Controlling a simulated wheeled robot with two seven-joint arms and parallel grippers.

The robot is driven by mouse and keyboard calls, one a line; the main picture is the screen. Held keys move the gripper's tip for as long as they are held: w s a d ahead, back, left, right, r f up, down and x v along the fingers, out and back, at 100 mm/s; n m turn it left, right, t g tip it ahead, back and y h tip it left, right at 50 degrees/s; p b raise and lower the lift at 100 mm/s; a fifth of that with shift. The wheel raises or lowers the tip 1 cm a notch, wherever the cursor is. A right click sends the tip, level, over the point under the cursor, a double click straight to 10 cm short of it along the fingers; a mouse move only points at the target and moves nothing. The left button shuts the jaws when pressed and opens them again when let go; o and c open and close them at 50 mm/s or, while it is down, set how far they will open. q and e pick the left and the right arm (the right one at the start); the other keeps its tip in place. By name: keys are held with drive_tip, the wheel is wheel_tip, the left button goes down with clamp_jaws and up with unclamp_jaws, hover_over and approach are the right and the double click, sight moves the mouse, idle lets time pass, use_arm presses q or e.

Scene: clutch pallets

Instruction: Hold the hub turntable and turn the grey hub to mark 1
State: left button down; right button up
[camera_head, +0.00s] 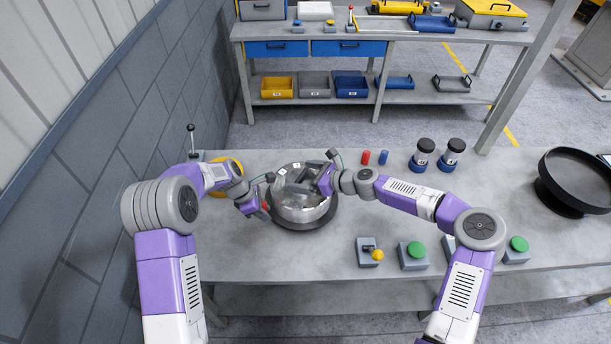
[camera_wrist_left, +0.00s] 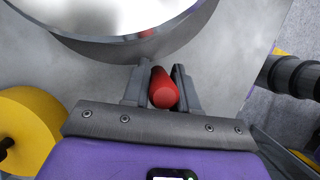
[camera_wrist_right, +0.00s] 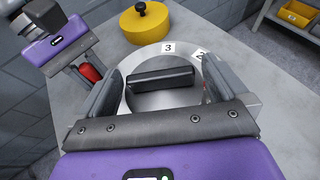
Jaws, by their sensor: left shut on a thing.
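The round grey hub (camera_head: 300,208) sits in the dark-rimmed turntable (camera_head: 308,227) on the bench. White mark plates 3 (camera_wrist_right: 168,48) and 2 (camera_wrist_right: 201,54) show on its far edge in the right wrist view; mark 1 is not seen there. My left gripper (camera_head: 263,206) is shut on a red handle (camera_wrist_left: 163,90) beside the turntable. My right gripper (camera_head: 311,179) is over the hub, with its fingers (camera_wrist_right: 160,82) spread wide. A dark bar (camera_wrist_right: 160,77) across the hub lies between them, with a gap at the left finger.
A yellow knobbed disc (camera_wrist_right: 145,22) stands left of the hub. Red (camera_head: 365,157) and blue (camera_head: 384,157) cylinders and two dark-capped jars (camera_head: 421,158) stand behind right. Button boxes (camera_head: 413,256) line the front. A black round tray (camera_head: 574,182) is far right.

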use_arm(q)
drive_tip(key=shift+w, duration=0.1)
use_arm(e)
drive_tip(key=v, duration=1.2)
use_arm(q)
drive_tip(key=c, duration=0.8)
unclamp_jaws()
drive_tip(key=shift+r, duration=0.15)
